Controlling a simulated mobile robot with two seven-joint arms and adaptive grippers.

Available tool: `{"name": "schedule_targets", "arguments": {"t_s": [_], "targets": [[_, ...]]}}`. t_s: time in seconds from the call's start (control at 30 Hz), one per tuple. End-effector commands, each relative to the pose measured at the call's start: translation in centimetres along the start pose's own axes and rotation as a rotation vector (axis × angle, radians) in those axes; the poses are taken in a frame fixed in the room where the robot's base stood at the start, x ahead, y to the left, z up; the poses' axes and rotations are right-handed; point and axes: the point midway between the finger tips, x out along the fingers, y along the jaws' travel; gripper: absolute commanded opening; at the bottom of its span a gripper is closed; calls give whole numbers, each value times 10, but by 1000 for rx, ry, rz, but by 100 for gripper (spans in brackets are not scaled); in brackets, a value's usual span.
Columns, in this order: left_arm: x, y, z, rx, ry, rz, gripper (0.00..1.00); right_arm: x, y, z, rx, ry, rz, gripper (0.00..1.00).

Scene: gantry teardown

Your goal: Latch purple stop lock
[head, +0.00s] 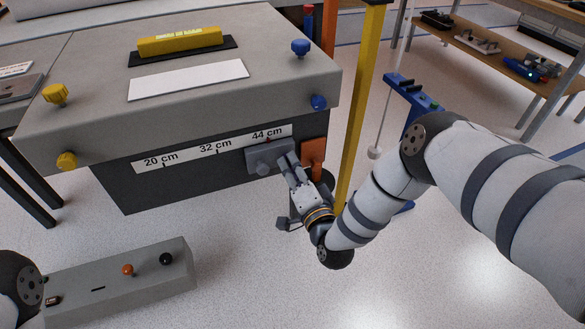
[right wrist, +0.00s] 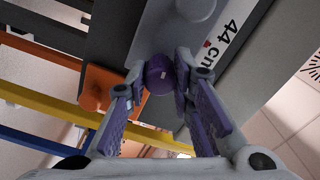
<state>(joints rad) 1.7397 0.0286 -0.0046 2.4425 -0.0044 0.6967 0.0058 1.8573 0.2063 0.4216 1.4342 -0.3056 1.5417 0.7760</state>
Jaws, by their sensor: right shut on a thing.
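The purple stop lock shows as a round purple knob (right wrist: 159,72) with a pale mark on its face in the right wrist view. It sits on a grey slider block (head: 259,154) at the 44 cm end of the scale. My right gripper (head: 284,160) reaches the block from the right; in the right wrist view its fingers (right wrist: 157,88) are closed around the knob's two sides. In the head view the fingers hide the knob. Only a piece of my left arm shows at the lower left; its gripper is out of view.
A scale strip (head: 215,148) runs along the bench front. An orange plate (head: 313,153) lies just right of the block, and a yellow post (head: 359,100) stands beyond it. A grey control box (head: 115,275) sits lower left. Blue and yellow knobs mark the bench corners.

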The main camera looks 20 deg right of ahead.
Motion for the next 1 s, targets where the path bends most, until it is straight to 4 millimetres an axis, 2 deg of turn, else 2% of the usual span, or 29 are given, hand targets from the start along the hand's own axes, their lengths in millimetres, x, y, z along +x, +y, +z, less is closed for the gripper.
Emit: {"name": "schedule_targets", "arguments": {"t_s": [0.4, 0.93, 0.97, 1.0], "targets": [[4, 0, 0, 0, -6, 0, 44, -1, 2, 1, 155, -4, 4, 0], [4, 0, 0, 0, -6, 0, 44, -1, 2, 1, 172, -3, 4, 0], [4, 0, 0, 0, -6, 0, 44, -1, 2, 1, 172, -3, 4, 29], [4, 0, 0, 0, -6, 0, 44, -1, 2, 1, 171, -3, 4, 38]]}}
